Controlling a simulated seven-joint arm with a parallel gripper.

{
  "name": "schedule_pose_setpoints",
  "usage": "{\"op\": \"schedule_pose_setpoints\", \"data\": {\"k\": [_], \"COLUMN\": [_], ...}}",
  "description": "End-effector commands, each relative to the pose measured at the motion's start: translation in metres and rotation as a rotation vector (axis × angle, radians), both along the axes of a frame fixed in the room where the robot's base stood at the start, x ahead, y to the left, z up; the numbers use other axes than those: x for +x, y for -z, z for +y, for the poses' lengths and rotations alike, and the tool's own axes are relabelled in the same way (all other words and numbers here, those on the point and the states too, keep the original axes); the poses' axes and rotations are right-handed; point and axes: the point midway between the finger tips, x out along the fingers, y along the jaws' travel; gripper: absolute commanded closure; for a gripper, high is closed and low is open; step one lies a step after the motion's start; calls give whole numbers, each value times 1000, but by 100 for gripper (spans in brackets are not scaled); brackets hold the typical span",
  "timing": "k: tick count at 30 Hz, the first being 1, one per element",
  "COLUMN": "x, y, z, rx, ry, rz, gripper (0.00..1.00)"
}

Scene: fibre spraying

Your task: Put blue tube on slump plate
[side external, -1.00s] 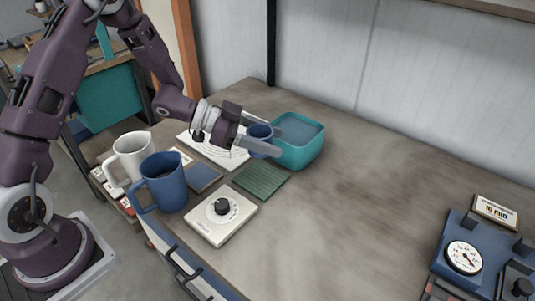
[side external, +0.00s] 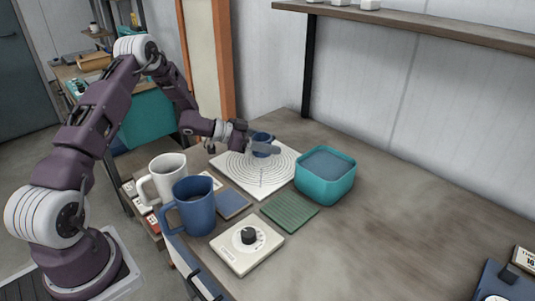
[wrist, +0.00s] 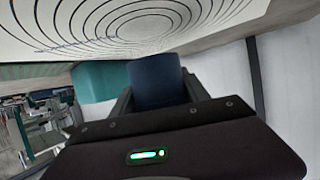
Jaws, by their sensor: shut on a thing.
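The blue tube (side external: 261,139) is between the fingers of my gripper (side external: 264,149), which is shut on it. In the side view it looks upright over the back part of the slump plate (side external: 257,180), a white square board with dark concentric rings. I cannot tell whether its base touches the plate. In the wrist view the blue tube (wrist: 156,82) sits between the fingers, with the ringed face of the slump plate (wrist: 45,42) along the top of the picture. A finger hides part of the tube in the side view.
A teal tub (side external: 325,184) stands just right of the plate. A green ribbed pad (side external: 290,213), a white dial box (side external: 247,248), a blue mug (side external: 193,208) and a white mug (side external: 163,178) stand nearer the front. The table's right side is mostly clear.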

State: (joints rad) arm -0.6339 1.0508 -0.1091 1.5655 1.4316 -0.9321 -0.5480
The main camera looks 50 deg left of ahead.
Motion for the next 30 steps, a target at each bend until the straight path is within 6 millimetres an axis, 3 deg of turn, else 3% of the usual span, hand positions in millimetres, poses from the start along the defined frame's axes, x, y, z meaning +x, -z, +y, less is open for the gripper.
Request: {"op": "schedule_pose_setpoints", "data": {"k": [1,5,16,17,19,30], "x": [-1,0,0,0,0,-2], "y": [13,31,35,35,35,30], "z": [0,0,-1,-1,-1,1], "rx": [-3,-2,-1,0,0,0], "ry": [-1,0,1,1,1,0], "rz": [4,1,1,0,0,0], "gripper": [88,88,88,41,27,25]}}
